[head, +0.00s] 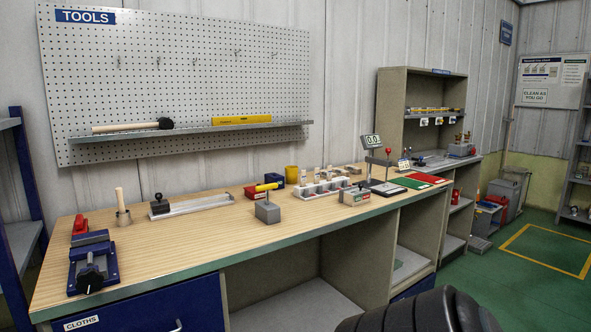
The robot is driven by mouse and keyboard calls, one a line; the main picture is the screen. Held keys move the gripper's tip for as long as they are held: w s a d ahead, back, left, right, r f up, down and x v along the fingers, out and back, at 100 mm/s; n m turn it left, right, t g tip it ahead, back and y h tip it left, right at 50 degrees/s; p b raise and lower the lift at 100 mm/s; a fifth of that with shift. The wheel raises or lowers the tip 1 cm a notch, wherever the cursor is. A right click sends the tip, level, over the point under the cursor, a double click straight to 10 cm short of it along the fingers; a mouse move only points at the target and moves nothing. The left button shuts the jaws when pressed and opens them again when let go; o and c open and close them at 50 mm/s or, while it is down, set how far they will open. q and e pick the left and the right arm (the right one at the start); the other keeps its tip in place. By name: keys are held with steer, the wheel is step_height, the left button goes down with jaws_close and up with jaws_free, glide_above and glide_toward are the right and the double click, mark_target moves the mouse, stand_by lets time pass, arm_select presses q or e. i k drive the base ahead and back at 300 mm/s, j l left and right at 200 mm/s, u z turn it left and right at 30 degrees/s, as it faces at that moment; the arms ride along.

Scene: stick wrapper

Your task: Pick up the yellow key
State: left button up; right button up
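A yellow piece (267,187) with a short bar shape sits on top of a grey block (267,212) near the front edge of the workbench, around the middle. It may be the yellow key; it is too small to tell its exact shape. Neither of my grippers shows in the head view. A dark ridged rounded part at the bottom, right of centre, looks like part of my own body.
The wooden workbench (180,250) has a bare front left area. A blue vise (92,264), a yellow cup (291,174), a red box (256,192), a white rack (322,189) and a display stand (372,141) stand on it. A yellow level (241,120) lies on the shelf above.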

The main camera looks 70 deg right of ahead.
mark_target(266, 187)
steer(key=k+l, duration=0.1)
steer(key=l, duration=1.7)
steer(key=k+l, duration=0.15)
steer(key=l, duration=0.8)
steer(key=k+l, duration=0.1)
steer(key=l, duration=0.8)
